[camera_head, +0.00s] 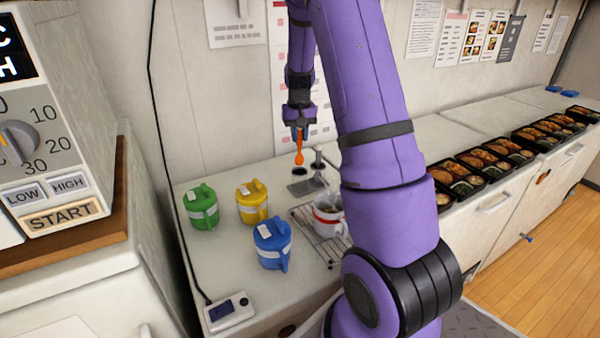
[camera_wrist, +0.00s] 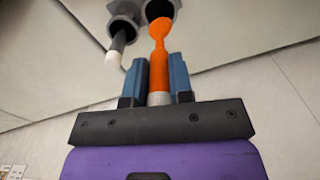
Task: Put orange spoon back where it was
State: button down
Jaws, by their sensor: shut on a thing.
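The orange spoon (camera_head: 299,155) hangs upright, bowl down, from my gripper (camera_head: 299,127). In the wrist view, my gripper (camera_wrist: 159,75) has its two blue fingers shut on the handle of the orange spoon (camera_wrist: 159,32). A grey holder with a dark round opening (camera_wrist: 158,9) lies just beyond the bowl and overlaps it in that view. In the head view, the dark opening (camera_head: 299,171) shows just below the spoon. I cannot tell whether the bowl tip is above it or inside its rim.
Green (camera_head: 201,206), yellow (camera_head: 252,201) and blue (camera_head: 272,243) lidded jugs stand on the counter. A white-and-red cup (camera_head: 329,217) stands on a wire rack. Bento trays (camera_head: 470,181) line the right.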

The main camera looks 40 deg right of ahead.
aim_at(299, 155)
jog(key=shift+f, duration=4.4)
jog(key=shift+f, duration=0.15)
jog(key=c, duration=1)
grip_release()
